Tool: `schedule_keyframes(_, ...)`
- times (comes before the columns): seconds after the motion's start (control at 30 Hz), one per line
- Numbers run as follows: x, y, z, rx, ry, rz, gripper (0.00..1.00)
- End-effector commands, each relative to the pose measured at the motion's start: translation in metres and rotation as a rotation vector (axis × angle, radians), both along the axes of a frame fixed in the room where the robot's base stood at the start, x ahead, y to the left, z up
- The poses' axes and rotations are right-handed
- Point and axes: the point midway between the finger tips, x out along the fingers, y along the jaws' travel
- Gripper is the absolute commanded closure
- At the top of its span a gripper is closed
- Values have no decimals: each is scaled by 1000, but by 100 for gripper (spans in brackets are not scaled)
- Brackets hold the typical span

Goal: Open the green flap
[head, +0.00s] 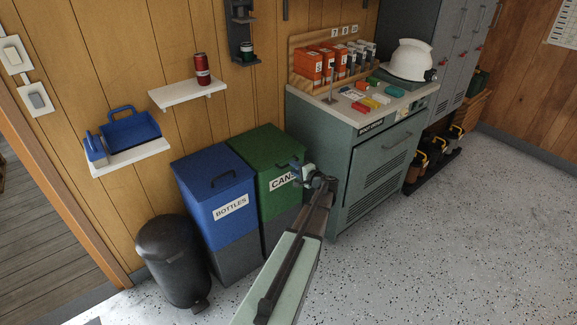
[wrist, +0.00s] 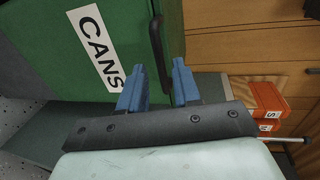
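The green bin (head: 278,190) carries a white CANS label and has a green flap (head: 262,142) as its top, which looks closed. In the wrist view the green bin (wrist: 45,45) fills the upper left, turned sideways, with the flap's dark handle (wrist: 157,45) at its right. In the wrist view my gripper's blue fingers (wrist: 158,66) are apart. The handle's near end shows in the gap between them; I cannot tell whether they touch it.
A blue BOTTLES bin (head: 222,190) stands left of the green bin, and a black pedal bin (head: 174,262) further left. A grey-green cabinet (head: 375,180) is close on the right. A shelf with a red can (head: 202,70) is above. The floor (head: 430,260) at right is clear.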

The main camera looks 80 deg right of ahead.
Motion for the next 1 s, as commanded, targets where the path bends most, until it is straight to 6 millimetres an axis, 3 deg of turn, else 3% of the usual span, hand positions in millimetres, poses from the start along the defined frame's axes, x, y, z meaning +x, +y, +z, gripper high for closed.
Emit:
schedule_keyframes(0.3, 28, -29, -9, -1, -1, 1, 68)
schedule_keyframes(0.77, 34, -34, -10, 0, 0, 0, 68)
schedule_keyframes(1.0, 34, -34, -10, 0, 0, 0, 90)
